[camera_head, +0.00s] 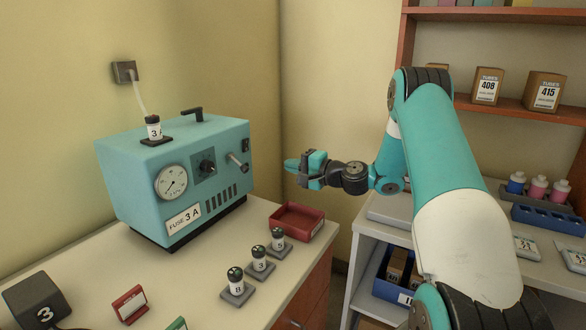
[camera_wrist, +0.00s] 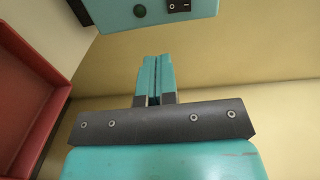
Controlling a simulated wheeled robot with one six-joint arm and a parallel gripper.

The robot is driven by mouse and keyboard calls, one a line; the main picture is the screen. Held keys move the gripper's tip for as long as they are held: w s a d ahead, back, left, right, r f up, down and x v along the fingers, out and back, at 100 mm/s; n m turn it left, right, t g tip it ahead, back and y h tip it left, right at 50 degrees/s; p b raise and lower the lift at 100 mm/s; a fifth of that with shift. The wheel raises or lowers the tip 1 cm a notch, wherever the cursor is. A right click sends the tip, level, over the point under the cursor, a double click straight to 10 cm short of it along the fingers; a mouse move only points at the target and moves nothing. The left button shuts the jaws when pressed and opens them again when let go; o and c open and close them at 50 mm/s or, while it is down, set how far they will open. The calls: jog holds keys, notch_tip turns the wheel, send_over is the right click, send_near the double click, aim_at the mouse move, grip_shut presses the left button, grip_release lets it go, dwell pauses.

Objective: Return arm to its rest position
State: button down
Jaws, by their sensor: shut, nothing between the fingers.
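My gripper (camera_head: 292,165) is at the end of my teal arm, in the middle of the head view. It points left toward the incubator and is held above the level of the counter. In the wrist view my gripper's two teal fingers (camera_wrist: 154,62) are pressed together with nothing between them. The teal incubator (camera_head: 140,165) stands on the counter to the left of my gripper, apart from it. Its side with a black switch (camera_wrist: 178,6) shows at the top of the wrist view.
A red tray (camera_head: 297,222) lies on the counter below my gripper; its wall (camera_wrist: 45,75) shows in the wrist view. Several fuse-like pieces on bases (camera_head: 261,261) stand in front of it. Shelves with boxes (camera_head: 487,87) and a blue rack (camera_head: 548,221) are at right.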

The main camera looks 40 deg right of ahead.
dwell(0.4)
jog(key=s+a+r+n+g+y, duration=0.1)
jog(key=s+a+r+n+g, duration=0.2)
jog(key=a, duration=0.5)
jog(key=s+a+r+n+g+y, duration=0.1)
jog(key=s+a+n+g+y, duration=0.2)
jog(key=a, duration=0.6)
jog(key=s+a+r+n+g, duration=0.1)
jog(key=a+r+n+g, duration=0.15)
jog(key=a+n, duration=0.4)
jog(key=s+a+n+g+h, duration=0.2)
jog(key=s+a+n+g, duration=0.25)
jog(key=s+a, duration=0.55)
jog(key=s+d+n+g+h, duration=0.1)
jog(key=s+n+g+h, duration=0.2)
jog(key=s, duration=1.5)
jog(key=shift+n+h, duration=0.4)
jog(key=shift+h, duration=0.2)
jog(key=shift+w, duration=0.1)
